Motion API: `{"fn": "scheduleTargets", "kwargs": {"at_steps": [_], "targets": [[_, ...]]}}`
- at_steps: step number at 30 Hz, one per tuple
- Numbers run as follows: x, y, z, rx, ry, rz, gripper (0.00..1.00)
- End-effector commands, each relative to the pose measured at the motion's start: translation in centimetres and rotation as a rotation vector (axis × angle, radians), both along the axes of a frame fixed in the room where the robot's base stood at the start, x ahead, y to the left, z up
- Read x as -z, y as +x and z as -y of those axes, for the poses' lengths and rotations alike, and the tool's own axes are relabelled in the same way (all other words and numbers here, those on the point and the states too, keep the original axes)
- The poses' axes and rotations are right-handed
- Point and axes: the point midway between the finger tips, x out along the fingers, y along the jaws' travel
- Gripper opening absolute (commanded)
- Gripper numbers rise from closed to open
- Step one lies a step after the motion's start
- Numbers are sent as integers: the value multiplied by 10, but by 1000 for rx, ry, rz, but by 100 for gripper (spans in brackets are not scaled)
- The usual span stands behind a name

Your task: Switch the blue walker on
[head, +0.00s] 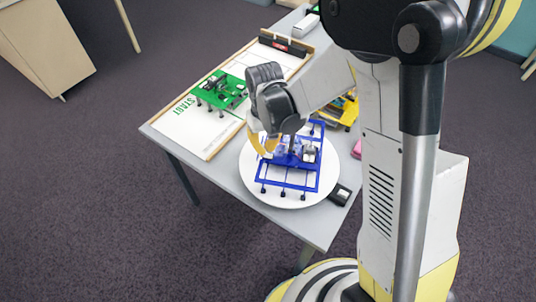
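The blue walker (291,176) is a flat blue frame with several small dark feet. It stands on a round white disc (252,184) near the front of the grey table. My gripper (264,144) is over the left rear part of the blue walker, with a yellow finger showing beside it. My wrist and gripper hide part of the walker's back. I cannot tell whether the gripper touches it or whether its fingers are open. The walker's switch is too small to make out.
A green walker (218,90) stands on a white board (190,131) marked START at the left. A yellow walker (349,112) is behind my arm. A small black box (340,194) and a pink item (357,149) lie right of the disc. Open carpet lies left of the table.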

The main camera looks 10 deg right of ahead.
Motion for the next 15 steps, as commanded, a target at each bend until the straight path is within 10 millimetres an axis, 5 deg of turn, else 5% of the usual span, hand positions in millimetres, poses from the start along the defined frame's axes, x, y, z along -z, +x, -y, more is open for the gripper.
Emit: {"fn": "scheduleTargets", "kwargs": {"at_steps": [15], "targets": [[8, 0, 0, 0, 0, 0, 0]]}}
